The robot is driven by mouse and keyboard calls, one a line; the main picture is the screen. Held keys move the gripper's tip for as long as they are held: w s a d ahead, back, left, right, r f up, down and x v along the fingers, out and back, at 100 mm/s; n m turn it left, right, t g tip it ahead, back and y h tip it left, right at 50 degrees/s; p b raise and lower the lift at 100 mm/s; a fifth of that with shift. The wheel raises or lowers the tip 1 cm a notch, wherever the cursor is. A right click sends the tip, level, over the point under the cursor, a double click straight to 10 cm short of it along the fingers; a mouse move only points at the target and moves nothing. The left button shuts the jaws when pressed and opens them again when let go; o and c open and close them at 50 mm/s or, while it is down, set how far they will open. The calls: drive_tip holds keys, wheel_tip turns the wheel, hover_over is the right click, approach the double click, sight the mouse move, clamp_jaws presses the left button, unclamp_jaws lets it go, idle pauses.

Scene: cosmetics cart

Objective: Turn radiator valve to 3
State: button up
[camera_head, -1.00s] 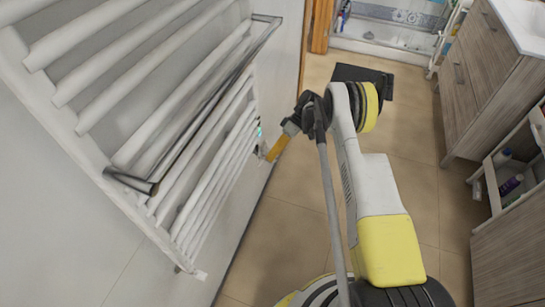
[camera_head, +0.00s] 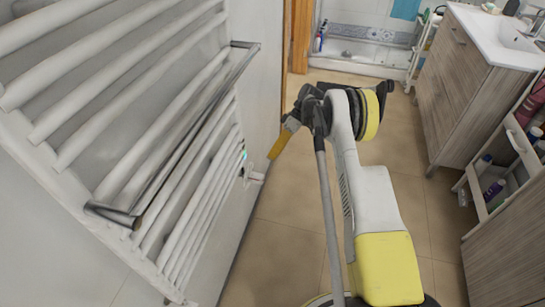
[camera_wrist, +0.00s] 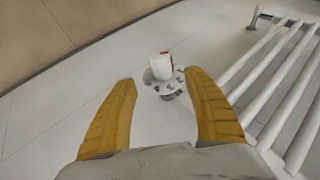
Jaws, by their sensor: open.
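The radiator valve (camera_wrist: 162,66) is a white knob with a red mark, on a round grey base with dark marks. In the wrist view it lies ahead of my fingertips, near the middle of the gap. My gripper (camera_wrist: 161,83) is open, its two yellow fingers apart and nothing between them. In the head view, the small white valve (camera_head: 257,177) sticks out near the lower right side of the white radiator (camera_head: 150,120). My gripper (camera_head: 274,154) hangs just above and right of it there. I cannot read the setting on the valve.
A metal towel bar (camera_head: 190,135) stands out from the radiator. The radiator's white bars (camera_wrist: 285,95) run close to my right finger in the wrist view. A wooden vanity (camera_head: 465,85) stands at the right, and an open cart (camera_head: 490,190) below it.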

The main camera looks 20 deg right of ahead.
sight(259, 174)
drive_tip(key=s+a+r+n+t+h+p, duration=0.1)
drive_tip(key=s+a+t+h+p, duration=0.2)
drive_tip(key=a+t+p, duration=0.1)
drive_tip(key=b+x, duration=0.4)
drive_tip(key=x, duration=0.7)
drive_tip(key=shift+s+d, duration=0.1)
drive_tip(key=shift+d, duration=0.05)
drive_tip(key=c, duration=1.2)
